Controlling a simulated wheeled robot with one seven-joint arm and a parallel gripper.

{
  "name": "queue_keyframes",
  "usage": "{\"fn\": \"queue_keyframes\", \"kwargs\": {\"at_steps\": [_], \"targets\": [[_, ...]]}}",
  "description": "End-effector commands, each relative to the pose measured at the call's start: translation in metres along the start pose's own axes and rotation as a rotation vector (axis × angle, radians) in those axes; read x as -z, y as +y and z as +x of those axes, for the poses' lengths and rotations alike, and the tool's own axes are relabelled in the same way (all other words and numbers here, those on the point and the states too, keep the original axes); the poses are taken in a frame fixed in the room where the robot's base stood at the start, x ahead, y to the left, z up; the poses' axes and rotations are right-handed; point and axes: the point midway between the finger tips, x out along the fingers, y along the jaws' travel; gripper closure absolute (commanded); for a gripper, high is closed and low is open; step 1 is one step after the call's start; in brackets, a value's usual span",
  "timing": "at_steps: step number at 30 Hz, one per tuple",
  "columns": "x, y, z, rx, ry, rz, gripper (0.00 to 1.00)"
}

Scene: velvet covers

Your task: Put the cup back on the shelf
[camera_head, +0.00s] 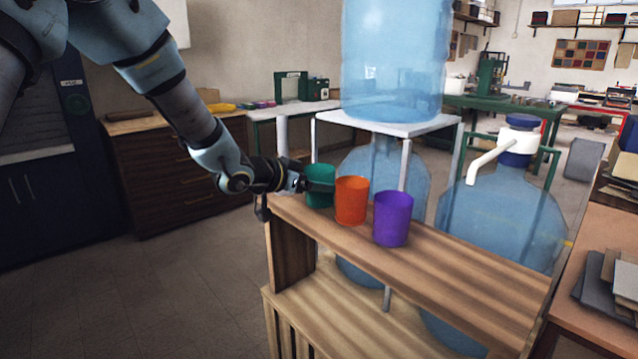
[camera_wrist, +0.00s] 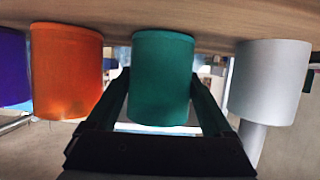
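The green cup (camera_head: 319,186) stands upright at the left end of the wooden shelf top (camera_head: 450,265) in the head view. My gripper (camera_head: 318,187) reaches in from the left at the cup's side. In the wrist view the green cup (camera_wrist: 162,80) is between my two fingers (camera_wrist: 163,90), one on each side. Whether the fingers press on it or stand slightly apart cannot be told. The orange cup (camera_head: 351,201) and purple cup (camera_head: 393,218) stand to its right in the head view.
In the wrist view, a pale grey cylinder (camera_wrist: 268,85) is close on the green cup's right, and the orange cup (camera_wrist: 68,75) is on its left. Large blue water bottles (camera_head: 500,210) stand behind the shelf. The shelf top right of the purple cup is clear.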

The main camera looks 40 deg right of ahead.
Motion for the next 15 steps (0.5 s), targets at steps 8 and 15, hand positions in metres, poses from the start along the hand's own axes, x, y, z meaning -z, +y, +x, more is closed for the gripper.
{"fn": "queue_keyframes", "kwargs": {"at_steps": [8,15], "targets": [[0.000,0.000,0.000,0.000,0.000,0.000,0.00],[0.000,-0.001,-0.012,0.002,0.000,0.002,0.00]]}}
